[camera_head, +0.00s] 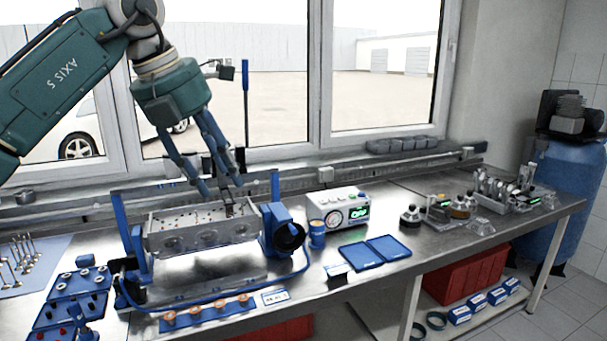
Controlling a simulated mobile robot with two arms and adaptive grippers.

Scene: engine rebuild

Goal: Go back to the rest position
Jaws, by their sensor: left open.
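My left gripper (222,190) comes in from the upper left on a green arm and points down. Its blue fingers are spread open above the right part of the engine's cylinder head (201,241). The head is a pale metal block with round recesses on its front, held between blue stands of a fixture (137,250). A small dark part (228,206) stands at the head's top right, close below the fingertips; I cannot tell whether they touch. Nothing clearly shows between the fingers. My right gripper does not show.
A gauge box (340,211) with a green display stands right of the fixture, with a blue tray (375,253) before it. Valves lie on a mat (22,262) at the left, near blue parts trays (80,283). Orange parts line a blue strip (208,312) in front. The window is behind.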

